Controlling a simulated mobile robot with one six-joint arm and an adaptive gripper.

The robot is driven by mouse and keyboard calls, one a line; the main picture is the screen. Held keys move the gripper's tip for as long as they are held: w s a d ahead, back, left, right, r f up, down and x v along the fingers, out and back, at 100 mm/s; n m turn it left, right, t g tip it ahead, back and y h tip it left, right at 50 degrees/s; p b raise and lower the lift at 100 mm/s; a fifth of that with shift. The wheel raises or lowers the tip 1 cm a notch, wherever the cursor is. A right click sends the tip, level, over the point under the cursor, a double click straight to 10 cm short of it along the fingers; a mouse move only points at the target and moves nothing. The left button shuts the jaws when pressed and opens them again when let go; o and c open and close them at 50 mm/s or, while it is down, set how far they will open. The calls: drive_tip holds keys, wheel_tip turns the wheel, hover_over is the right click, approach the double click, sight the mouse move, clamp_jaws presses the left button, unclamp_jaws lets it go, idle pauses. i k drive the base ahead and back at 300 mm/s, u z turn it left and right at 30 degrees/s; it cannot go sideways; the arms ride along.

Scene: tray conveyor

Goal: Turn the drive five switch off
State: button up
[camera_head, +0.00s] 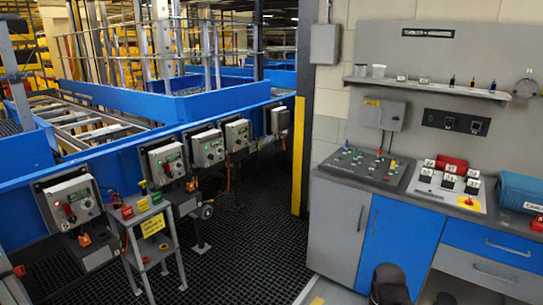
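Several grey drive boxes are mounted in a row along the blue conveyor side. Farther along are a second box (167,163), a third box (207,147), another (237,134) and a small far one (278,120). Their number labels are too small to read, so I cannot tell which is drive five or how its switch is set. My gripper is not recognisable in this view.
A workbench (366,228) with a control panel (363,166) is at the right. Dark rounded shapes, possibly mine, show at the bottom. The dark grated floor (245,240) between has free room.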

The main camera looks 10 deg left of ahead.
sight(71, 218)
drive_tip(key=u, duration=0.45)
drive_tip(key=i, duration=0.65)
drive_tip(key=u, duration=0.85)
drive_tip(key=i, duration=1)
drive_tip(key=u, duration=0.4)
